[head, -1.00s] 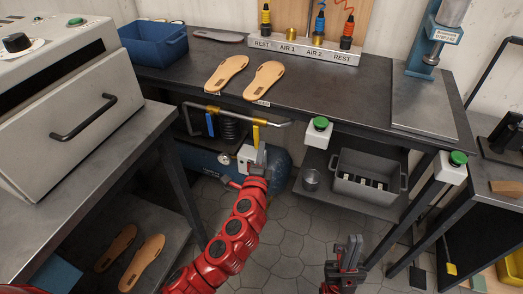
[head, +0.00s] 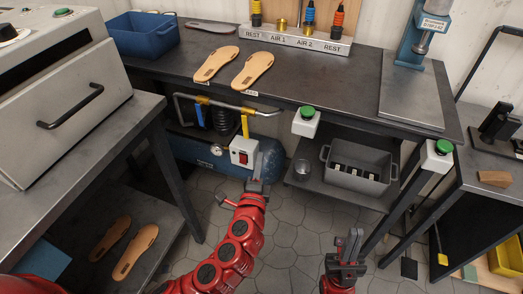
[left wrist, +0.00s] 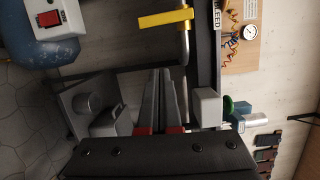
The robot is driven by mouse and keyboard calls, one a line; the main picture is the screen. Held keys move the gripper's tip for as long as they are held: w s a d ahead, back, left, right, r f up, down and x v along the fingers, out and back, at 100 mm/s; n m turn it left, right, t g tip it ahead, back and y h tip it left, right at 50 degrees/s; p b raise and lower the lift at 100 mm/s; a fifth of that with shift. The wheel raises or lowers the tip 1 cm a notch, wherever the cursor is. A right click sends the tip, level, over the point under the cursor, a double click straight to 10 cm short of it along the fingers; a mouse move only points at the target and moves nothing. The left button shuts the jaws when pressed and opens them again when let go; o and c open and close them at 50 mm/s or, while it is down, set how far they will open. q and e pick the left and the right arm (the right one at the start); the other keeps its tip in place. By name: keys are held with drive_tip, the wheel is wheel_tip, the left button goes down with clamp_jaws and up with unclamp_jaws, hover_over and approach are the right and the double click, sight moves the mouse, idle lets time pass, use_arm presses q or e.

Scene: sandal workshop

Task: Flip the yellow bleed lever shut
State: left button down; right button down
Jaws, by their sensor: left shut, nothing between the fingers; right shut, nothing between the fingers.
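The yellow bleed lever (head: 245,124) hangs down from the metal pipe under the bench edge, crosswise to the pipe. In the left wrist view the lever (left wrist: 165,18) runs left from the pipe, near the BLEED label (left wrist: 217,18). My left gripper (head: 259,161) is shut and empty, below and slightly right of the lever and apart from it. Its closed fingers show in the left wrist view (left wrist: 160,90), away from the lever. My right gripper (head: 353,238) is shut and empty, low in front of the bench.
The pipe (head: 262,113) also carries a blue lever (head: 209,121). Behind are a blue tank (head: 200,159) and a white box with a red switch (head: 243,150). A green button box (head: 305,123) sits at the bench edge. A grey crate (head: 358,179) stands on the lower shelf.

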use_arm(q)
drive_tip(key=shift+s+a, duration=0.15)
drive_tip(key=shift+s, duration=1.1)
